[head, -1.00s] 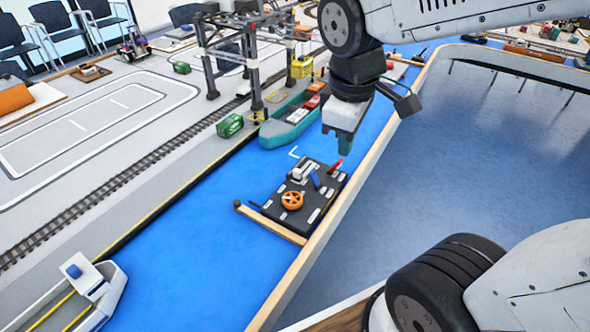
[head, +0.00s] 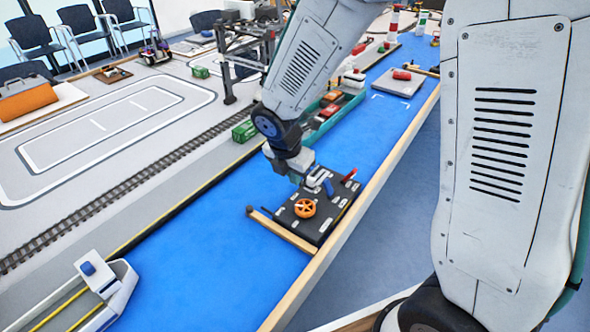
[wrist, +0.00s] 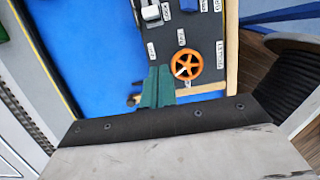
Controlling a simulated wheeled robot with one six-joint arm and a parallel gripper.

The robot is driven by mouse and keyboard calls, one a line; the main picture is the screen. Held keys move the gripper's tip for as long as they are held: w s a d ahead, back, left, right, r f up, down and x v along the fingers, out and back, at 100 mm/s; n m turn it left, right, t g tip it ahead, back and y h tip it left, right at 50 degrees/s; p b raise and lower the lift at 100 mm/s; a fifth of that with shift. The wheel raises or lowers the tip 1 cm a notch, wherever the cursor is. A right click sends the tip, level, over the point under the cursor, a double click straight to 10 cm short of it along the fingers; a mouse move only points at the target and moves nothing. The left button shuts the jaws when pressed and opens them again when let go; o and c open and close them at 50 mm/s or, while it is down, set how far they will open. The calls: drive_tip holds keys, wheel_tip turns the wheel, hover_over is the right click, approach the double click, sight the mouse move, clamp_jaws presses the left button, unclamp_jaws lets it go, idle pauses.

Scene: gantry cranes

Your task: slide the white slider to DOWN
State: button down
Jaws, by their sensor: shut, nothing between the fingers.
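A black control board (head: 318,222) lies on the blue water surface. It also shows in the wrist view (wrist: 204,25). The white slider (head: 318,177) sits on its far left part, and in the wrist view it is at the top edge (wrist: 151,12), partly cut off. My gripper (wrist: 158,69) is shut and empty, its teal fingers over the board's edge, apart from the slider in that view. In the head view my wrist is close beside the slider and the fingertips are hidden. The labels are too small to read for DOWN.
An orange wheel (wrist: 187,65) is just right of my fingertips. A blue lever (head: 328,188) and a red handle (head: 349,175) stand near the slider. A wooden strip (head: 284,230) borders the board. A teal ship (head: 347,108) lies behind.

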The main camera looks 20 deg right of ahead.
sight(308, 190)
drive_tip(key=x, duration=0.6)
drive_tip(key=w+d, duration=0.1)
drive_tip(key=d, duration=0.1)
drive_tip(key=shift+w+d, duration=0.35)
drive_tip(key=shift+w, duration=0.05)
drive_tip(key=shift+w+d, duration=0.25)
drive_tip(key=shift+d, duration=0.1)
